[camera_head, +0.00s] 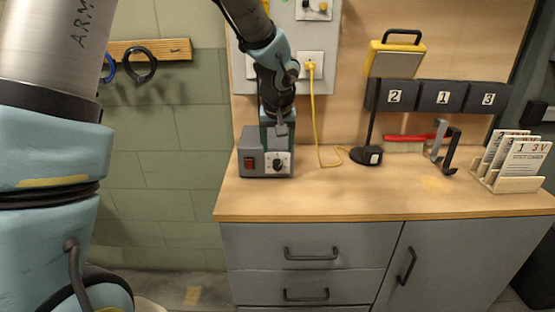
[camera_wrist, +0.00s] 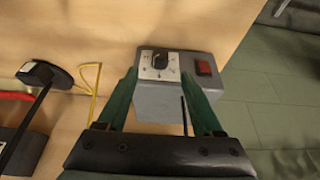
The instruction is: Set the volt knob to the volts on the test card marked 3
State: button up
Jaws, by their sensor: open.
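A grey power box (camera_head: 251,160) with a red switch stands at the left end of the bench. Its white dial plate carries the dark volt knob (camera_head: 278,162), which also shows in the wrist view (camera_wrist: 160,62). My gripper (camera_head: 279,130) is above and behind the dial. In the wrist view my open gripper (camera_wrist: 160,78) has its green fingers to either side of the box, pointing towards the dial, with nothing held. Test cards (camera_head: 525,155) stand in a wooden rack (camera_head: 518,185) at the right.
A yellow cable (camera_head: 314,110) hangs from a wall socket onto the bench. A black-based stand (camera_head: 366,155), a red brush (camera_head: 403,139) and dark brackets (camera_head: 451,150) lie further right. Numbered bins (camera_head: 442,97) hang above. The bench front is clear.

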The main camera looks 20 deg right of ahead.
aim_at(277, 163)
jog(key=p+x, duration=0.1)
jog(key=x, duration=0.7)
jog(key=shift+a, duration=0.1)
grip_shut()
dwell(0.4)
